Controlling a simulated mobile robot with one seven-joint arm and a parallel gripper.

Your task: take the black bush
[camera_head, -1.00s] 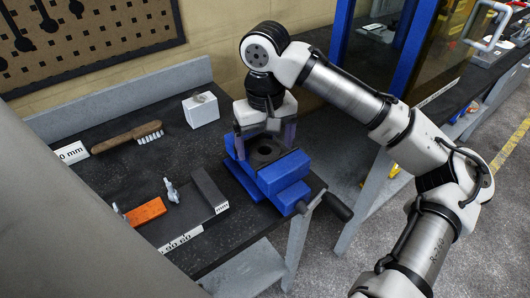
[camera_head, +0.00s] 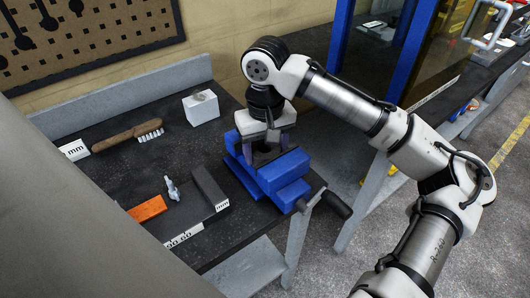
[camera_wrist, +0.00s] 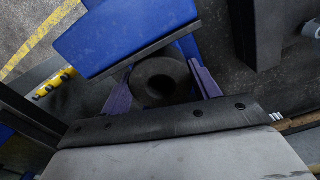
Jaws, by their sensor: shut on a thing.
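The black bush (camera_wrist: 160,68) is a thick dark ring with a central hole, seen in the wrist view between my two purple fingers. My gripper (camera_wrist: 162,88) is shut on the bush, one finger at each side of it. In the head view my gripper (camera_head: 267,150) is pointing down at the blue vise (camera_head: 284,172), with its fingertips low at the jaws. The bush is mostly hidden by the fingers there. I cannot tell whether it still touches the vise.
The vise handle (camera_head: 337,204) sticks out past the bench edge. On the bench to the left are a dark bar (camera_head: 209,188), an orange block (camera_head: 147,208), a small metal fitting (camera_head: 172,188), a brush (camera_head: 128,135) and a white block (camera_head: 201,107).

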